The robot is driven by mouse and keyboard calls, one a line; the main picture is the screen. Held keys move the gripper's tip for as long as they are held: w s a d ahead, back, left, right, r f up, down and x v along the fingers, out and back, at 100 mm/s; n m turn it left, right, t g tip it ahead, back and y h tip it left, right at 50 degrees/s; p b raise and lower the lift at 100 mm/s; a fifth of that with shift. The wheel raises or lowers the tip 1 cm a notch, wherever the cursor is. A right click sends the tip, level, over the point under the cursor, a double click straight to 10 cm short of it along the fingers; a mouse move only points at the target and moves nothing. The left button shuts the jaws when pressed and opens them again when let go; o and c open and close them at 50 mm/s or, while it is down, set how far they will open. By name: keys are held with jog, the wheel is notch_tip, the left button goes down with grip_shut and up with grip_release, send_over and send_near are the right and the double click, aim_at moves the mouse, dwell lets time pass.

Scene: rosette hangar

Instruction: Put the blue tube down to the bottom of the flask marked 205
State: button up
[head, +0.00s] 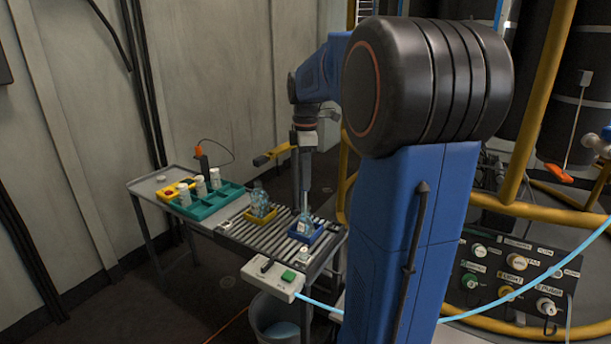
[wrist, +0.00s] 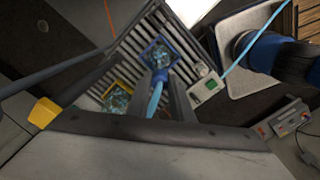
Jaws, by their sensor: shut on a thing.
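My gripper (head: 304,183) points down above the slatted table and is shut on the blue tube. The tube shows as a pale upright length (head: 305,200) in the head view and as a blue length (wrist: 155,98) beside my finger in the wrist view. Its lower end meets a clear flask (head: 304,226) in a blue holder (head: 317,237). That flask also shows in the wrist view (wrist: 160,57). I cannot tell how deep the tube reaches. A second clear flask (head: 259,201) stands in a yellow holder (head: 262,219). The numbers on the flasks are too small to read.
A teal tray (head: 210,206) with several white-capped bottles stands at the left. A control box (head: 272,277) with a green button is at the table's front. A bucket (head: 275,318) stands below. Yellow frame bars and a button panel (head: 512,275) are at right.

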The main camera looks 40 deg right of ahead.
jog(key=shift+f, duration=2.1)
jog(key=o, duration=1.6)
jog(key=shift+r, duration=3.05)
